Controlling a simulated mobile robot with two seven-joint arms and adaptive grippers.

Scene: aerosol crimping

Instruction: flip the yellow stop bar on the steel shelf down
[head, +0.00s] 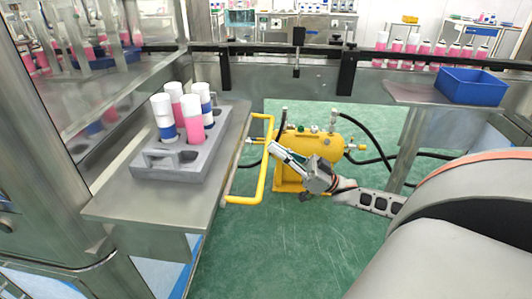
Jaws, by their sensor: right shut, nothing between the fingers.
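The steel shelf (118,207) stands at the left. The yellow stop bar (263,178) is a U-shaped tube joined to the shelf's right edge. Its long side shows to the right of that edge, over the floor; its exact tilt is hard to tell. My right gripper (274,149) comes in from the right, with its fingers shut and empty. Its fingertips are at the bar's long side, near the upper part; I cannot tell whether they touch it. My left gripper is out of view.
A grey rack (180,165) with several white, pink and blue cans stands on the shelf. A yellow compressor tank (310,146) with black hoses is on the green floor behind my gripper. A blue bin (470,86) sits on a side shelf at the right.

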